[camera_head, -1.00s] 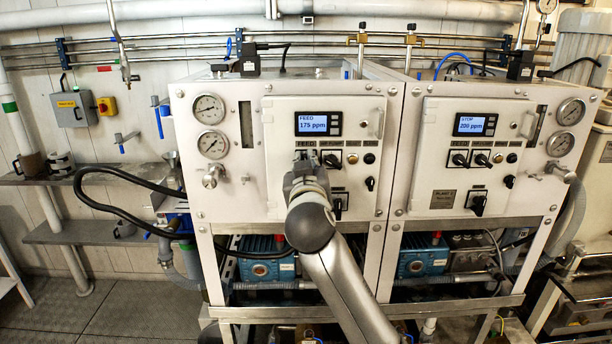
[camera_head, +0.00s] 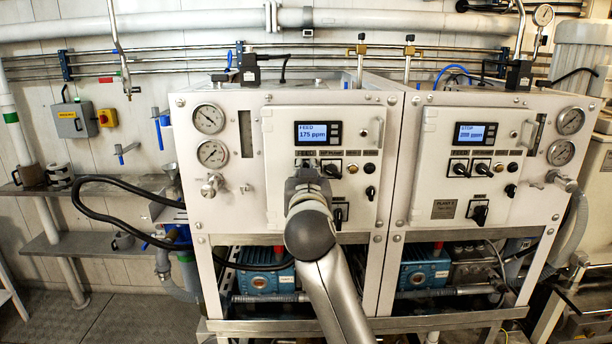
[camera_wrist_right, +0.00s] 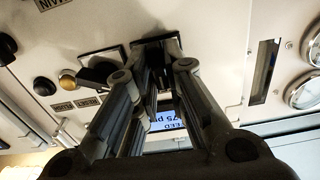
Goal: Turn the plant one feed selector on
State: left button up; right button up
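Plant one is the left white panel (camera_head: 283,205). Its display (camera_head: 318,133) reads FEED 175 ppm. The feed selector, at the left end of the selector row, is hidden behind my right gripper (camera_head: 307,172) in the head view. In the right wrist view, the fingers of my right gripper (camera_wrist_right: 154,75) point at the selector's dark square plate (camera_wrist_right: 170,44) and overlap its knob. I cannot tell whether they are shut on the knob. The neighbouring selector (camera_head: 331,167) sits just right of the gripper. My left gripper is out of view.
Below these selectors is another black selector (camera_head: 340,212), close under my right gripper. Gauges (camera_head: 210,118) and a metal valve (camera_head: 212,185) are at the left. The second plant's panel (camera_head: 415,205) stands on the right. Blue pumps (camera_head: 263,280) sit below.

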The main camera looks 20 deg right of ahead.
jog(key=o, duration=0.3)
jog(key=shift+o, duration=0.2)
jog(key=shift+w, duration=0.1)
jog(key=v, duration=1.2)
